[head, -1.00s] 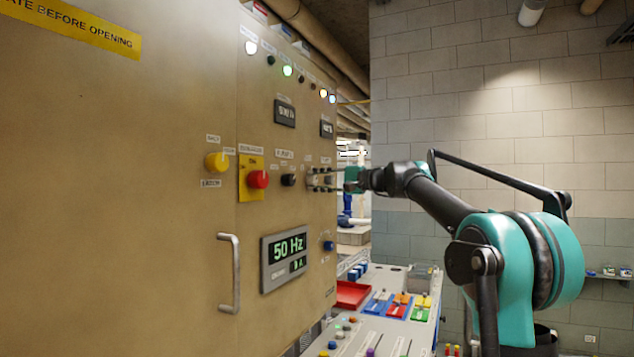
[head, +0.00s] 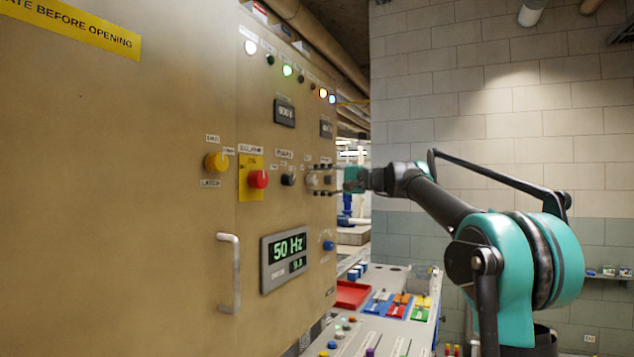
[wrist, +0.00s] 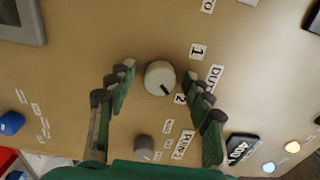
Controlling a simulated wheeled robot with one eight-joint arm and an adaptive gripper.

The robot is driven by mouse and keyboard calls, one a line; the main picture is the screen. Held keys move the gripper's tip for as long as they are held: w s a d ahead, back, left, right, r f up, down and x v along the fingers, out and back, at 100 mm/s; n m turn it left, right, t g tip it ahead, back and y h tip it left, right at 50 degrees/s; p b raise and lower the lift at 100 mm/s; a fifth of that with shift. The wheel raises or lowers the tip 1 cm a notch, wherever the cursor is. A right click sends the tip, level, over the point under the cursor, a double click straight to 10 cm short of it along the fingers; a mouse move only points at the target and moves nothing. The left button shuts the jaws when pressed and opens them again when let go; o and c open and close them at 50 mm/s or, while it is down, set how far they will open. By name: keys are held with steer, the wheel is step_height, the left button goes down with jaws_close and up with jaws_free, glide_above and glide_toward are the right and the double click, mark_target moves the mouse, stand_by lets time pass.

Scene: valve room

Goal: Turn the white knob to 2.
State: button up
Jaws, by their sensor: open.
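The white knob (wrist: 160,77) is on the tan panel, in the middle of the wrist view. Its dark pointer mark slants to the lower right, toward the label 2 (wrist: 180,98). The label 1 (wrist: 198,50) is to the knob's upper right. My gripper (wrist: 158,82) is open, with one finger on each side of the knob and a visible gap on both sides. In the head view my gripper (head: 322,180) is at the panel's right part, fingers spread above and below the pale knob (head: 312,180).
A grey knob (wrist: 144,146) is near my fingers in the wrist view. A control desk (head: 375,325) lies below.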

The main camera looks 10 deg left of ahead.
steer(key=v, duration=1.2)
